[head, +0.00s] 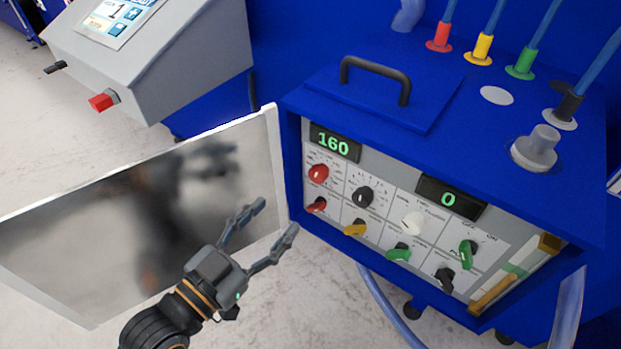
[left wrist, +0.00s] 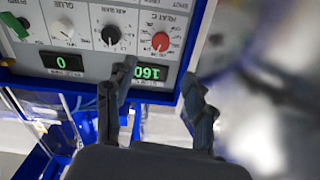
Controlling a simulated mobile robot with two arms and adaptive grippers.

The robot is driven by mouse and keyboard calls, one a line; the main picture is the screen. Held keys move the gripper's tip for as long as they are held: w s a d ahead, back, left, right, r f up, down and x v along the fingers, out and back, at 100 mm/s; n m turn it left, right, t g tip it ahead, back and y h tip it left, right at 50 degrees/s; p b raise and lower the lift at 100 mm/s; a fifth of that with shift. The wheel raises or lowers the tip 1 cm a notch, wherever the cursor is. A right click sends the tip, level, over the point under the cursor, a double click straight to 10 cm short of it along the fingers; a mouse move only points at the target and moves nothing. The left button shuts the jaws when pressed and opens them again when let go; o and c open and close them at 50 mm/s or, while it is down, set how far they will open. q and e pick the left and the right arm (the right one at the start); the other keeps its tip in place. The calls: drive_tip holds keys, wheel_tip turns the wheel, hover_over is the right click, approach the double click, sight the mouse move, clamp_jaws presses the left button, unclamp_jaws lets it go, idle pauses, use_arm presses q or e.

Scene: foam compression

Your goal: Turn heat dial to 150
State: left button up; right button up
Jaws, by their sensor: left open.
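The red heat dial (head: 318,173) is at the upper left of the control panel, under a green display reading 160 (head: 335,144). In the left wrist view, where the panel appears upside down, the red dial (left wrist: 160,41) and the 160 display (left wrist: 149,72) lie beyond the fingertips. My left gripper (head: 277,216) is open and empty, in front of the open door and to the left of the panel. It also shows in the left wrist view (left wrist: 157,76), fingers apart and not touching the dial. My right gripper is not in view.
The open metal door (head: 60,235) stands to the left of the panel, behind my left gripper. Beside the red dial are a black knob (head: 363,197), a white knob (head: 412,223) and several coloured levers. A second display reads 0 (head: 448,199). A hose (head: 385,312) hangs below.

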sight(315, 177)
use_arm(q)
drive_tip(key=p+x, duration=0.2)
drive_tip(key=x, duration=0.8)
drive_tip(key=shift+w, duration=0.1)
drive_tip(key=shift+x, duration=0.8)
drive_tip(key=shift+c, duration=0.2)
clamp_jaws()
